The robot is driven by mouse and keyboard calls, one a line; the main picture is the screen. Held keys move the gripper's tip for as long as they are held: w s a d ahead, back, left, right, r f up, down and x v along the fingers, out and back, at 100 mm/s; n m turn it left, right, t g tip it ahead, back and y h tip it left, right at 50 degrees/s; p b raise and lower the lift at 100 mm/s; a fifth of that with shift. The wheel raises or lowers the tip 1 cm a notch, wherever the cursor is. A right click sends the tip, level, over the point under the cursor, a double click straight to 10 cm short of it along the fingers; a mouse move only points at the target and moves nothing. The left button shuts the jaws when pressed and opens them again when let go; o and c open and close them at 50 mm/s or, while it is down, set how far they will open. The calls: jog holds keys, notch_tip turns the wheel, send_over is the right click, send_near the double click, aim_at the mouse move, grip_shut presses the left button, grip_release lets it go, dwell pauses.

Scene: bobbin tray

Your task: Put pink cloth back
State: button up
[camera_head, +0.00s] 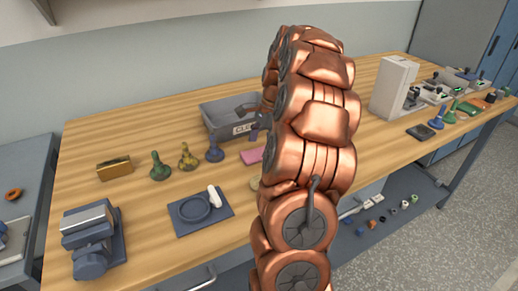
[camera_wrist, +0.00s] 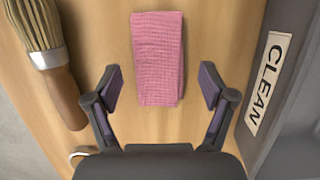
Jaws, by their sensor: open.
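The pink cloth (camera_wrist: 158,58) lies folded flat on the wooden table, ahead of and between my open fingers in the wrist view. In the head view a small part of the cloth (camera_head: 252,156) shows just left of my arm. My gripper (camera_wrist: 161,88) is open and empty above the table, with its fingertips either side of the cloth's near end. The gripper is mostly hidden behind my arm in the head view. A grey bin (camera_head: 222,132) labelled CLEAN stands beside the cloth; its wall (camera_wrist: 281,84) is at the right in the wrist view.
A brush (camera_wrist: 50,60) lies left of the cloth in the wrist view. Several small knobbed tools, a yellow box (camera_head: 114,168) and a dark mat (camera_head: 190,226) with a ring are left on the table (camera_head: 130,135). A white machine (camera_head: 393,88) stands right.

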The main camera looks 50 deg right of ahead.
jog(key=b+v, duration=0.1)
jog(key=v, duration=0.9)
jog(key=shift+r, duration=0.35)
jog(key=s+a+n, duration=0.1)
jog(key=a+n, duration=0.2)
jog(key=a, duration=0.5)
jog(key=a+n+g, duration=0.1)
jog(key=a+n, duration=0.3)
jog(key=a, duration=0.3)
jog(key=s+a+n, duration=0.1)
jog(key=a+n, duration=0.2)
jog(key=a, duration=0.5)
jog(key=shift+s+a+f+n+g+h, duration=0.3)
jog(key=shift+a+f+g+h, duration=0.05)
jog(key=shift+f+g+h, duration=0.05)
jog(key=s+a+f+n, duration=0.3)
jog(key=s+a, duration=0.1)
jog(key=s, duration=0.2)
jog(key=s+a+f+n+h, duration=0.1)
jog(key=s+a+f+n, duration=0.2)
jog(key=s, duration=0.4)
jog(key=s+a+f+n+g+h, duration=0.1)
jog(key=s+a+f+n, duration=0.3)
jog(key=s, duration=0.3)
jog(key=shift+a+n, duration=0.6)
jog(key=shift+a, duration=0.1)
